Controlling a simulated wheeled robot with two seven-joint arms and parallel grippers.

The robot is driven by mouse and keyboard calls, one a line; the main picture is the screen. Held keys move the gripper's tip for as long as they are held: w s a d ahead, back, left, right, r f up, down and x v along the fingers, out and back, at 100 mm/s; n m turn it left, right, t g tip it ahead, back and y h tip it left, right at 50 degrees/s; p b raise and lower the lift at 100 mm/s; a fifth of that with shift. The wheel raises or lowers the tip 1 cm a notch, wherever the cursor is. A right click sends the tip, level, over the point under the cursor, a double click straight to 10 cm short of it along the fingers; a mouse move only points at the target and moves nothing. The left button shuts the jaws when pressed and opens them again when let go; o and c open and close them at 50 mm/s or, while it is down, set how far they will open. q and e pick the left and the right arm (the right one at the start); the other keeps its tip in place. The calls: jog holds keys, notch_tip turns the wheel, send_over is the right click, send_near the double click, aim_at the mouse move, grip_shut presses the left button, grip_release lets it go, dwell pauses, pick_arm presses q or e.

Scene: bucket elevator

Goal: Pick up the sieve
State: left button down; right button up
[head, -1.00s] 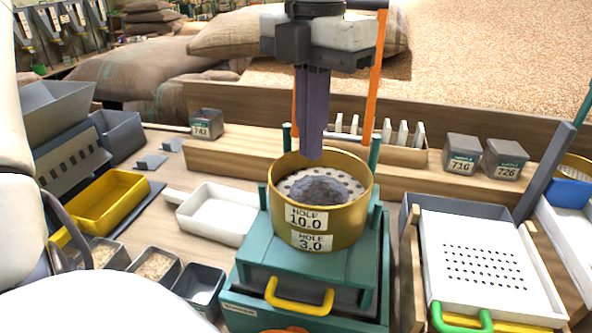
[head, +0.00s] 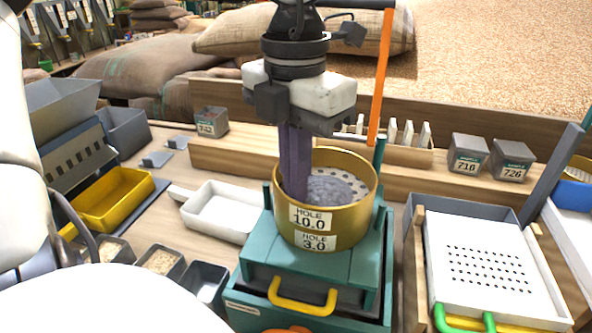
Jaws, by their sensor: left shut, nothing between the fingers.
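The sieve (head: 350,221) is a round gold-coloured ring with labels reading HOLE 10.0 and HOLE 3.0. It sits upright on the green shaker stand (head: 263,258) in the middle of the head view. Its perforated plate carries a heap of grey material (head: 330,190). My left gripper (head: 295,198) points down with its fingers together and empty. Its fingertips reach inside the rim at the left part of the sieve and hide some of the plate and rim; I cannot tell whether they touch it. My right gripper is not in view.
A white tray (head: 222,232), a yellow tray (head: 118,213) and small grain boxes lie left of the stand. A white perforated screen (head: 490,290) with a green handle stands at right. An orange post (head: 380,80) rises behind the sieve. Grey boxes (head: 468,154) stand at back right.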

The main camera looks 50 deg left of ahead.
pick_arm(q)
jog(key=shift+s+d+b, duration=0.15)
jog(key=shift+s+b, duration=0.8)
jog(key=shift+s, duration=1.75)
jog(key=shift+w, duration=0.1)
